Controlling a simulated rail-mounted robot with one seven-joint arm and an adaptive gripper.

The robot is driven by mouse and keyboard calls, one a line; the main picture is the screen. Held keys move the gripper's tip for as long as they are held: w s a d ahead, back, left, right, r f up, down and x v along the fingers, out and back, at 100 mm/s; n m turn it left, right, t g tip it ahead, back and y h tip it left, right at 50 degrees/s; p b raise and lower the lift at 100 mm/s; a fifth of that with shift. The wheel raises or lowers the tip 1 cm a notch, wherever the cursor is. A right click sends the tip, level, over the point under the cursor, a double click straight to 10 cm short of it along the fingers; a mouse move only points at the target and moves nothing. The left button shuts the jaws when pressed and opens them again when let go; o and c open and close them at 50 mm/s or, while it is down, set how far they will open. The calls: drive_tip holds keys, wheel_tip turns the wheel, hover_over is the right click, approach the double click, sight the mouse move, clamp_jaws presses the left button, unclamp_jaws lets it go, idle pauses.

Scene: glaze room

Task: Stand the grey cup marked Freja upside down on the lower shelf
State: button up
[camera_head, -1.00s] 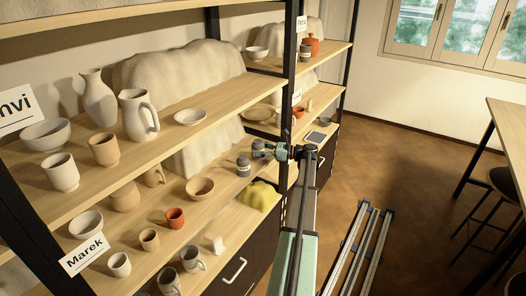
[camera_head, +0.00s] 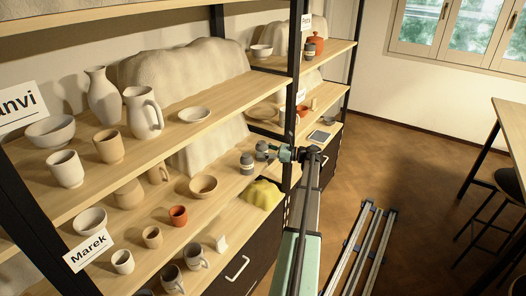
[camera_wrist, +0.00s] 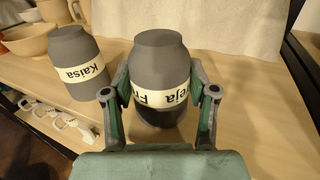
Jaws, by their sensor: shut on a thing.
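The grey Freja cup (camera_wrist: 160,70) has a pale name band and its narrower, closed-looking end up in the wrist view. My gripper (camera_wrist: 160,100) is shut on it, with one finger on each side of the band. A dark patch shows under the cup; I cannot tell whether the cup touches the board. In the head view my gripper (camera_head: 274,153) holds the cup (camera_head: 261,150) at the right end of the shelf board (camera_head: 222,208) below the pitcher's board. The similar grey Kaisa cup (camera_wrist: 76,62) stands close to its left, apart from it, narrower end up.
A tan bowl (camera_head: 203,185) and an orange cup (camera_head: 178,215) stand farther left. A yellow cloth (camera_head: 262,194) lies below. A black shelf post (camera_head: 296,90) stands near my arm. Draped pale cloth (camera_wrist: 220,25) rises behind the cup. Bare board shows right of it.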

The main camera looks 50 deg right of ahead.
drive_tip(key=shift+f, duration=0.1)
drive_tip(key=o, duration=1.2)
drive_tip(key=shift+c, duration=0.2)
